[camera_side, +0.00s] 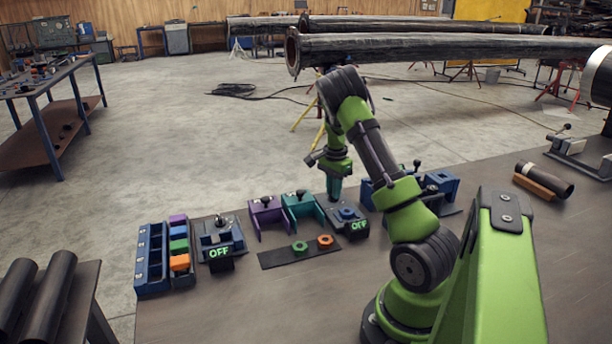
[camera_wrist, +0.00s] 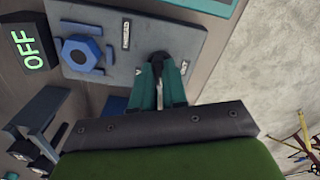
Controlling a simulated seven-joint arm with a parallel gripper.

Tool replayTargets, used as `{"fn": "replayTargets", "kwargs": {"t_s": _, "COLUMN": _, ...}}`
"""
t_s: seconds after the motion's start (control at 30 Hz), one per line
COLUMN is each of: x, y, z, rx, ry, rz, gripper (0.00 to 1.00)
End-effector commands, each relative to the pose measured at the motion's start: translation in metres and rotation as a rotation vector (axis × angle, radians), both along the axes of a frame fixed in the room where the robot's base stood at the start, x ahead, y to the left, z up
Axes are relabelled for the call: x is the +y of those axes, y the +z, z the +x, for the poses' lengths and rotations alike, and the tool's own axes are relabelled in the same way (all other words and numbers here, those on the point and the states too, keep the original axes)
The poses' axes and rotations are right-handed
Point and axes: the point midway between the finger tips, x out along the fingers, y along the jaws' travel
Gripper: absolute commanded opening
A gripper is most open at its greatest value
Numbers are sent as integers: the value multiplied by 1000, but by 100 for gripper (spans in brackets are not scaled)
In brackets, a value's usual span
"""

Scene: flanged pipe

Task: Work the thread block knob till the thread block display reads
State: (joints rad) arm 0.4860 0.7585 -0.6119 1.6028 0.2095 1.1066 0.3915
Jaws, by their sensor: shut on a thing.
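The thread block (camera_side: 336,218) is a grey-blue plate with a blue hex piece on it, in the side view under my gripper. It also shows in the wrist view (camera_wrist: 108,22). Its small black display (camera_side: 357,228) reads OFF in green, and the same display (camera_wrist: 35,48) reads OFF in the wrist view. My gripper (camera_side: 334,198) points down at the back of the plate. In the wrist view its teal fingers (camera_wrist: 160,82) are shut on the dark knob (camera_wrist: 158,57), which they partly hide.
A second block (camera_side: 218,232) with its own OFF display (camera_side: 220,253) stands to the left. Purple and teal brackets (camera_side: 266,210) stand between them, behind a dark strip (camera_side: 300,251) with green and orange rings. Blue fixtures (camera_side: 440,184) stand close on the right. The front of the bench is clear.

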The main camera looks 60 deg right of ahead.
Motion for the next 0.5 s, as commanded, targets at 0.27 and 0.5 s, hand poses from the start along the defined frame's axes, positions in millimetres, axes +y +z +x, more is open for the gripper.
{"fn": "replayTargets", "kwargs": {"t_s": 0.27, "x": 0, "y": 2, "z": 0, "rx": -2, "ry": -10, "rz": -1, "gripper": 0}}
{"fn": "replayTargets", "kwargs": {"t_s": 0.5, "x": 0, "y": 2, "z": 0, "rx": -2, "ry": -10, "rz": -1, "gripper": 22}}
